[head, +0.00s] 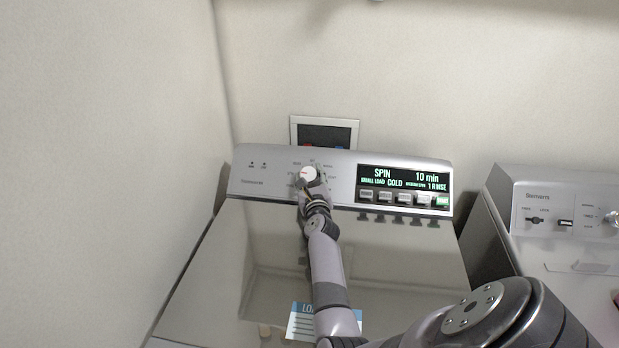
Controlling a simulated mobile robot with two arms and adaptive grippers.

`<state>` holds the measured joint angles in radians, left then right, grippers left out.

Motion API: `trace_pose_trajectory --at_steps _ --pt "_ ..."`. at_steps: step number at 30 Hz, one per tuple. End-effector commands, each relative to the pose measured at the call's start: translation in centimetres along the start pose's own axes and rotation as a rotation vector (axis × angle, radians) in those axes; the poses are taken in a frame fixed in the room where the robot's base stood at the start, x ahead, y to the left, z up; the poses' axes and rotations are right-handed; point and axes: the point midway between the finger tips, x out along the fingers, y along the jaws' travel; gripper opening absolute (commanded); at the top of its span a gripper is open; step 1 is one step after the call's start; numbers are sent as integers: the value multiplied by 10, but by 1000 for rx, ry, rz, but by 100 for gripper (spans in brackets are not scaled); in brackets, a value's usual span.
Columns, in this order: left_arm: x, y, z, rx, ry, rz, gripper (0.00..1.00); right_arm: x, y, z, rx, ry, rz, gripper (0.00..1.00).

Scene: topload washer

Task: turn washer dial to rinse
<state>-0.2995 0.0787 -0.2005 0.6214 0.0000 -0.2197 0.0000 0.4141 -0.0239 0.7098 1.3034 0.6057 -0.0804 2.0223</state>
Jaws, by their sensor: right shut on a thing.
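The topload washer (205,290) has a grey control panel along its back. A round white dial (308,173) with a small red mark sits on the left half of that panel, with small labels around it. The display (405,178) reads SPIN, 10 min, SMALL LOAD, COLD and 1 RINSE. My right gripper (305,184) is shut on the dial, from its front lower side. The fingers hide the lower edge of the dial and some labels. My left gripper is not in view.
A row of buttons (404,198) lies under the display. A second machine (565,215) stands at the right, with a gap between the two. A wall box (324,133) is behind the panel. A wall closes the left side.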

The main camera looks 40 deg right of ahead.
Motion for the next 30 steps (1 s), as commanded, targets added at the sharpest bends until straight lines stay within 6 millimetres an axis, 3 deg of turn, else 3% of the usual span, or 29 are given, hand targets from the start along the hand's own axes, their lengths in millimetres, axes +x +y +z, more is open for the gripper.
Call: trace_pose_trajectory --at_steps 18,30 --pt "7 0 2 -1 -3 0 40 0 -2 1 -282 -2 359 15" --pt "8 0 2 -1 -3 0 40 0 -2 1 -376 -2 483 15"
